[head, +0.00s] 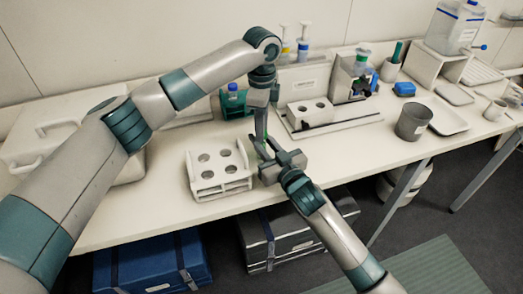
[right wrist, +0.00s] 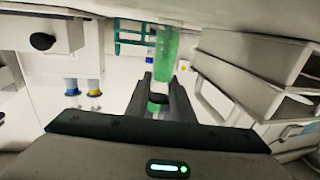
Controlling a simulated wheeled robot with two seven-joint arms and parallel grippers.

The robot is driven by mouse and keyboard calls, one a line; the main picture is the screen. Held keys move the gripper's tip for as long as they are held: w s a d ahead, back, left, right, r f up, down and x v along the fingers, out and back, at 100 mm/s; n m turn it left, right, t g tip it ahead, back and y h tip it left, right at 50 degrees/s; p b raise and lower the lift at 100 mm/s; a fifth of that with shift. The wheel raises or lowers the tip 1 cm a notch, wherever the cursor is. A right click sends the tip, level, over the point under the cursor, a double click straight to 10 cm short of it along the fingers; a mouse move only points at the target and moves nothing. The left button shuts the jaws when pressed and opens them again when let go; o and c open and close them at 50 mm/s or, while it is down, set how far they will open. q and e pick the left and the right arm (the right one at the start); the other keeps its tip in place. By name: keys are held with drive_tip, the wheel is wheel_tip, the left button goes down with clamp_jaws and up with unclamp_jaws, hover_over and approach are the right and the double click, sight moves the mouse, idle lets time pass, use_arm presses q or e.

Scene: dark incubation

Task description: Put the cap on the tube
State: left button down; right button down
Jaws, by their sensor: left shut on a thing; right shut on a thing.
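My right gripper (head: 283,163) is shut on a slim tube with green in it, held above the front of the bench. In the right wrist view the tube (right wrist: 166,56) stands out beyond the dark fingers of the right gripper (right wrist: 160,95). A green part shows between these fingers; I cannot tell whether it is tube or cap. My left gripper (head: 261,135) reaches down from above, close to the right gripper. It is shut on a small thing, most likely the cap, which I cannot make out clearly. Whether cap and tube touch is hidden.
A white rack with round holes (head: 218,188) stands just left of the grippers. Behind are a white block with holes (head: 311,112), a teal rack with a blue-capped bottle (head: 234,104) and a grey cup (head: 413,121). The bench front between rack and cup is mostly clear.

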use_arm(q)
drive_tip(key=m, duration=0.4)
drive_tip(key=shift+m, duration=0.4)
drive_tip(key=m, duration=0.5)
drive_tip(key=c, duration=1.4)
unclamp_jaws()
drive_tip(key=shift+o, duration=0.2)
wheel_tip(320, 180, up, 12)
use_arm(e)
drive_tip(key=c, duration=1.5)
unclamp_jaws()
drive_tip(key=shift+o, duration=0.2)
